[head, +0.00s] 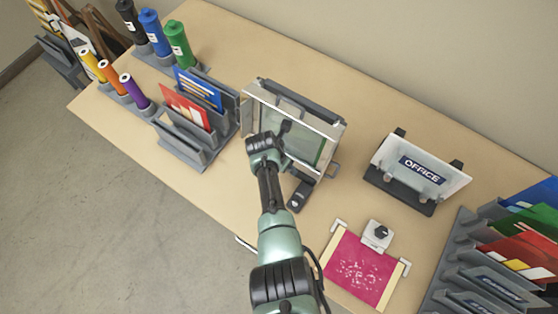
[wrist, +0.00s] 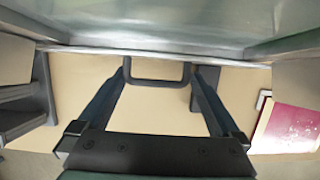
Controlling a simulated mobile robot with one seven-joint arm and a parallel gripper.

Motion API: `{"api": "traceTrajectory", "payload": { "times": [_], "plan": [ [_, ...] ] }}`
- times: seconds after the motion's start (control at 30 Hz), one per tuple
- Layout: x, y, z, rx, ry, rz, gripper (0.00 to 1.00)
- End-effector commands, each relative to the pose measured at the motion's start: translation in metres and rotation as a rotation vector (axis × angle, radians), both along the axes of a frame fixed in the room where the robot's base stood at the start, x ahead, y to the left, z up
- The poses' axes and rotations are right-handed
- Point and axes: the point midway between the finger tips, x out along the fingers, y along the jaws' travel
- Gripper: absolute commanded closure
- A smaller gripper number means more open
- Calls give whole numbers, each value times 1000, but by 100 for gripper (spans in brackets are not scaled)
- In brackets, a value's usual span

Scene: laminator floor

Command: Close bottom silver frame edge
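The upright frame unit with silver edges (head: 335,132) stands in the middle of the table, holding a greenish clear panel (head: 303,135). My gripper (head: 284,136) is in front of it and hides much of its lower part. In the wrist view, a silver edge (wrist: 230,63) runs across above my gripper (wrist: 160,72). A dark U-shaped handle (wrist: 157,83) hangs below that edge, between my spread fingers. My fingers are apart with nothing clamped; I cannot tell whether they touch the handle.
A dark device (head: 299,196) lies on the table below the frame. A slotted rack (head: 180,152) stands at left, an OFFICE sign (head: 420,170) at right. A pink sheet (head: 360,270) lies in front; folder racks (head: 437,290) are at far right.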

Motion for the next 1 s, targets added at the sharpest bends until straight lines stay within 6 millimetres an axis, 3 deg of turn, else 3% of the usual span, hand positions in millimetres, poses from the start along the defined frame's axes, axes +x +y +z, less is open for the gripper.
{"api": "traceTrajectory", "payload": {
  "times": [0.23, 0.43, 1.0],
  "plan": [
    [-1, 1, 9, 0, -2, 0, 0],
    [-9, 4, 34, 0, 1, -2, 0],
    [-91, 69, 27, 1, 1, 2, 0]
  ]
}}
